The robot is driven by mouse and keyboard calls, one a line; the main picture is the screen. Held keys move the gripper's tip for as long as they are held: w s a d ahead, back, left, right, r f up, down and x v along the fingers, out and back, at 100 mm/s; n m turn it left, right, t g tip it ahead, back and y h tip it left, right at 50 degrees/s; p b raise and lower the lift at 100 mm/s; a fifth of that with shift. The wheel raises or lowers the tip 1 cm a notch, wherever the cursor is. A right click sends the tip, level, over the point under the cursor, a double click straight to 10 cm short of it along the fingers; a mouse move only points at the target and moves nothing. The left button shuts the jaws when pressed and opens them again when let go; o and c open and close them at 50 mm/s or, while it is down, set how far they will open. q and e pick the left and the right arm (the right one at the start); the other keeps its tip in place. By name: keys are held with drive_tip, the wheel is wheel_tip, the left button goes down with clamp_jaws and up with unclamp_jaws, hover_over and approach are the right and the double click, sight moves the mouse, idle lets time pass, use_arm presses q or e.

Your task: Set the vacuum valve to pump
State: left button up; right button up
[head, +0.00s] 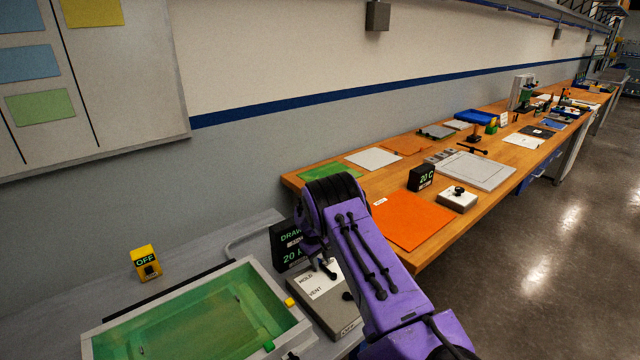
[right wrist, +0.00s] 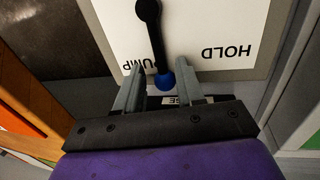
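The vacuum valve is a grey box (head: 335,313) with a white label plate in the head view, partly hidden by my right arm; HOLD and VENT are readable. In the right wrist view the plate (right wrist: 205,25) shows HOLD and, partly covered, PUMP. A black lever (right wrist: 151,30) with a blue ball knob (right wrist: 165,80) lies across the edge of the PUMP lettering. My right gripper (right wrist: 158,70) is open around the knob, which sits nearer the right-hand finger in that view. In the head view the right gripper (head: 324,268) is over the box. My left gripper is not in view.
A green-lined bath (head: 190,318) stands left of the valve box. A black display (head: 287,246) stands behind the box. A yellow OFF switch (head: 146,262) is behind the bath. An orange workbench (head: 453,228) with several items runs to the right.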

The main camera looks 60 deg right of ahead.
drive_tip(key=shift+r, duration=0.1)
wheel_tip(320, 180, up, 10)
drive_tip(key=a+b, duration=0.1)
drive_tip(key=a, duration=0.1)
drive_tip(key=shift+w+b, duration=0.3)
drive_tip(key=shift+b, duration=0.1)
